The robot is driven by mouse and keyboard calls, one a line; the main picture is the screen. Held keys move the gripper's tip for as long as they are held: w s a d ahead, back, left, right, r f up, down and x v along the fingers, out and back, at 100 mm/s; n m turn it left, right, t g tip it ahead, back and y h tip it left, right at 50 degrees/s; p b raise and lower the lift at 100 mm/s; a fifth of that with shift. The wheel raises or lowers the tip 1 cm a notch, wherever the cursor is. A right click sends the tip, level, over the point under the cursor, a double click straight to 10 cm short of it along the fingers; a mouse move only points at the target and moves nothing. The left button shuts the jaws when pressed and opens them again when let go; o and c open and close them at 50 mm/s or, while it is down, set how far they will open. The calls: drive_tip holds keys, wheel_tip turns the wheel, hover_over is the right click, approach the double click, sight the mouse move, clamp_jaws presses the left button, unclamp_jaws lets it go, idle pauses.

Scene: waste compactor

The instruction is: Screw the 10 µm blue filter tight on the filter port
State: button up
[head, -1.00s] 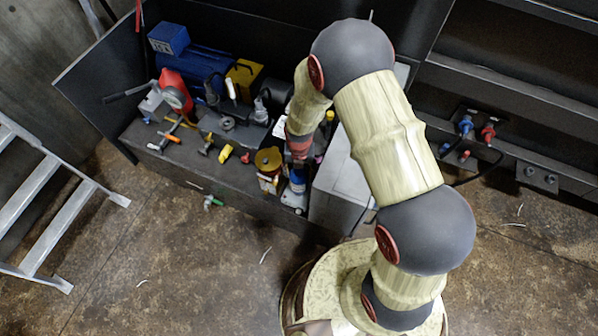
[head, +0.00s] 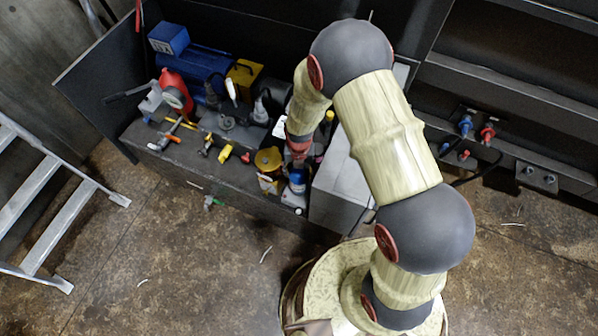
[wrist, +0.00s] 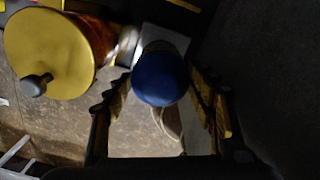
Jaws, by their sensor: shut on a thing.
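The blue filter (wrist: 161,79) shows from above in the wrist view as a round blue top between my fingers. My gripper (wrist: 163,100) is shut on it, one finger on each side. In the head view the blue filter (head: 297,181) is a small blue and white cylinder at the front edge of the bench, beside a grey box. My gripper (head: 299,152) reaches down just behind and above it there, partly hidden by my wrist. The filter port is hidden, so I cannot tell how the threads sit.
The grey cabinet (head: 343,187) is close on the right. Open floor lies in front.

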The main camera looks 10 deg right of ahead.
drive_tip(key=shift+f+b, duration=0.6)
drive_tip(key=shift+f, duration=0.6)
idle(1.8)
drive_tip(key=o, duration=0.5)
drive_tip(key=c, duration=0.7)
drive_tip(key=m, duration=0.4)
drive_tip(key=shift+m+p, duration=0.3)
drive_tip(key=shift+m, duration=0.1)
drive_tip(key=shift+m, duration=0.4)
drive_tip(key=m, duration=0.4)
drive_tip(key=shift+m, duration=0.4)
